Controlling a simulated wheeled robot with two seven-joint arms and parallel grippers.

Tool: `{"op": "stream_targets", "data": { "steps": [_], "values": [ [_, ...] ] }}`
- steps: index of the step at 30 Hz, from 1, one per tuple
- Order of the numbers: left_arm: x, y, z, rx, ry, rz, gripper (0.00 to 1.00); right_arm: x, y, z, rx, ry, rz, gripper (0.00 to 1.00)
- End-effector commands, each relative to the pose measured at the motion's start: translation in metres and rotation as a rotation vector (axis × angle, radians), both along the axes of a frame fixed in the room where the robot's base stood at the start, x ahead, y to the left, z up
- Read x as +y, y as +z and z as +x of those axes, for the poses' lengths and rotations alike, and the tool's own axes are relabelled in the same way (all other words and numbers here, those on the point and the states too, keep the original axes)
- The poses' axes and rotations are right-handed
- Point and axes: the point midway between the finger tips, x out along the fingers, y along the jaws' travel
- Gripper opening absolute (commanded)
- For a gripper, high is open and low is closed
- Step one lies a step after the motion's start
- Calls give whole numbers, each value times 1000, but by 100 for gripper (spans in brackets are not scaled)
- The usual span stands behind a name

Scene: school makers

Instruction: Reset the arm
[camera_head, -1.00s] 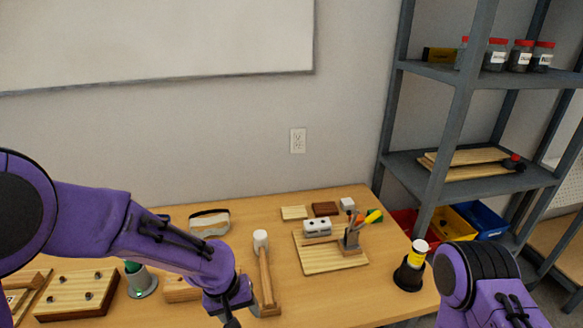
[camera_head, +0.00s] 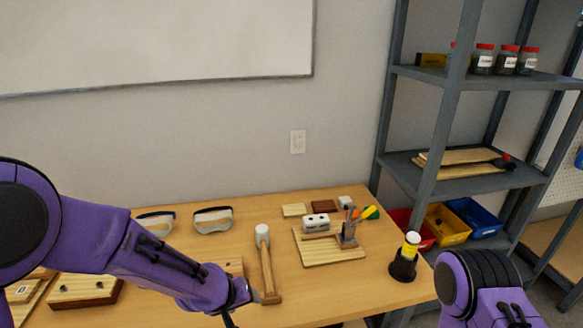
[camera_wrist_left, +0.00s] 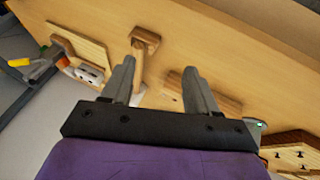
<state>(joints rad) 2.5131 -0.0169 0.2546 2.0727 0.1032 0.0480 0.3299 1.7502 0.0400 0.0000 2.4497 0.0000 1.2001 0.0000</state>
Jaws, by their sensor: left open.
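My left arm (camera_head: 130,255) comes in from the left, over the wooden table (camera_head: 330,285). My left gripper (camera_wrist_left: 158,68) is open in the left wrist view, with its two fingers apart and nothing between them held. In the head view, the gripper is only partly visible at the bottom edge. A white-headed mallet (camera_head: 266,270) lies on the table just right of that gripper. My right arm (camera_head: 480,285) shows at the lower right; its gripper is out of frame.
A wooden board (camera_head: 330,252) holds a grey clamp (camera_head: 348,236). A black stand with a yellow-and-white cylinder (camera_head: 404,262) is near the right edge. Goggles (camera_head: 213,220) lie at the back. A grey shelf (camera_head: 455,170) stands right, with coloured bins (camera_head: 445,222) low on it.

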Motion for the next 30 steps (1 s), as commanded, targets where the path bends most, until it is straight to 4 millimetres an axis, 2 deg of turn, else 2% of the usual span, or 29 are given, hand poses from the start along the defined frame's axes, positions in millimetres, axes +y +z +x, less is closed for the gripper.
{"op": "stream_targets", "data": {
  "steps": [5,8,9,11,13,15,18,22,24,30],
  "values": [
    [32,-43,-8,-109,115,16,59,0,-10,0,0,0,0,43],
    [68,-91,-35,-153,213,67,59,0,-21,0,0,0,0,43],
    [86,-114,-54,-160,259,102,59,0,-26,0,0,0,0,43],
    [114,-147,-90,-154,318,163,59,0,-34,0,0,0,0,43],
    [142,-179,-136,-122,371,238,59,0,-43,0,0,0,0,43],
    [163,-205,-183,-62,401,299,59,0,-50,0,0,0,0,43],
    [177,-232,-240,55,403,350,59,0,-57,0,0,0,0,43],
    [184,-253,-281,150,394,380,59,0,-63,0,0,0,0,43],
    [184,-256,-289,168,391,383,59,0,-63,0,1,0,1,43],
    [184,-256,-290,171,391,383,59,0,-62,0,0,0,0,43]
  ]
}}
